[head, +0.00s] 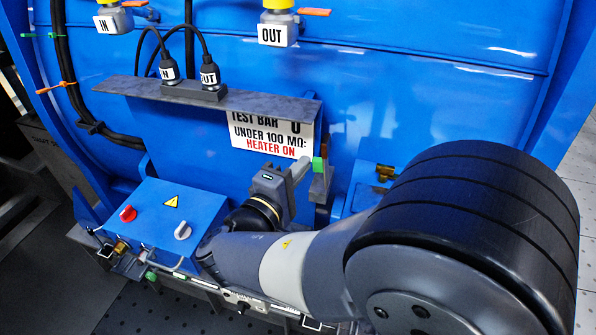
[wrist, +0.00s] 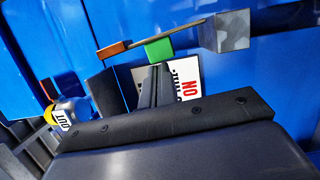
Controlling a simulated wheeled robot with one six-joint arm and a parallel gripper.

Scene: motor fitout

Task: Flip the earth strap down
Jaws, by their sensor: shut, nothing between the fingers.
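The earth strap shows in the wrist view as a thin dark bar with a green block (wrist: 158,50) on it and a copper-coloured end piece (wrist: 113,49). Its other end meets a grey bracket (wrist: 232,30). In the head view the green block (head: 318,164) is at the right of the test sign, above a grey bracket (head: 320,187). My gripper (head: 300,168) is shut and empty, with its fingertips close beside the green block. In the wrist view the shut fingers (wrist: 154,84) point at the block; I cannot tell whether they touch it.
A grey shelf (head: 225,100) with two black plugs juts out above the white test sign (head: 270,137). A blue box (head: 160,225) with a red knob and a grey knob is at the lower left. IN and OUT (head: 277,30) fittings are on the blue casing above. My arm hides the lower right.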

